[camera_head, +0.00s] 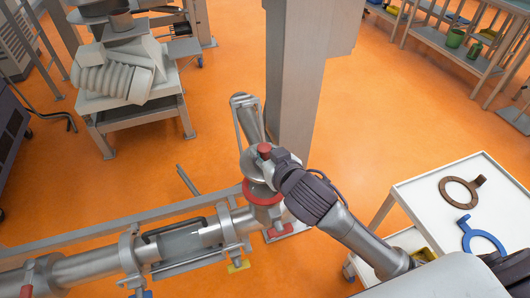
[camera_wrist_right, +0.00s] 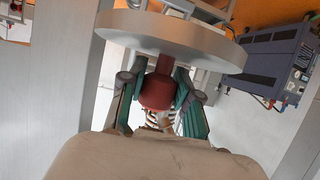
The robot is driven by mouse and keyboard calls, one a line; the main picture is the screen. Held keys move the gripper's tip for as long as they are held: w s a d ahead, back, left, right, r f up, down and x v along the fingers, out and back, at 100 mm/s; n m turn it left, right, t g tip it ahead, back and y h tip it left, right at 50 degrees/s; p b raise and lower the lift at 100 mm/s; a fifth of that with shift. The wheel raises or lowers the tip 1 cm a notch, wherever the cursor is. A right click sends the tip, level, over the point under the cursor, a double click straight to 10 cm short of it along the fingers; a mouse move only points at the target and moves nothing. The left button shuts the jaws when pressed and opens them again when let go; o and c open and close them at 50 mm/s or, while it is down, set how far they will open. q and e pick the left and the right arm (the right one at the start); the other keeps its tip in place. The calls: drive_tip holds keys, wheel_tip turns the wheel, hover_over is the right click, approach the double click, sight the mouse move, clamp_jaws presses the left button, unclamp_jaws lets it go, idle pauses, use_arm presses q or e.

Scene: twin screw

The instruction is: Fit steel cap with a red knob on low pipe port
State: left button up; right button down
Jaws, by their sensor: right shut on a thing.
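The steel cap (camera_head: 250,160) is a round grey disc with a red knob (camera_head: 264,148). In the head view it lies right above a red-collared pipe port (camera_head: 262,195) at the end of the steel pipe. I cannot tell whether cap and port touch. My right gripper (camera_head: 274,157) reaches in from the lower right and is shut on the red knob. In the right wrist view the knob (camera_wrist_right: 158,92) sits between the two teal-padded fingers (camera_wrist_right: 160,88), with the disc (camera_wrist_right: 170,32) beyond them. My left gripper is not in view.
A grey column (camera_head: 295,100) stands just behind the port. The steel pipe (camera_head: 90,265) with clamps runs to the lower left. A white cart (camera_head: 420,205) at the right bears a brown ring (camera_head: 458,194) and a blue ring (camera_head: 482,240).

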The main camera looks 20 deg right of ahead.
drive_tip(key=shift+f+b, duration=0.9)
drive_tip(key=shift+f, duration=0.05)
wheel_tip(320, 180, down, 3)
drive_tip(key=b, duration=0.3)
drive_tip(key=shift+f+b, duration=1.1)
drive_tip(key=shift+f, duration=0.8)
drive_tip(key=shift+f, duration=0.25)
drive_tip(key=c, duration=0.7)
unclamp_jaws()
drive_tip(key=shift+c, duration=0.2)
drive_tip(key=shift+f, duration=0.15)
drive_tip(key=shift+s, duration=0.1)
drive_tip(key=v, duration=0.7)
drive_tip(key=shift+s, duration=0.15)
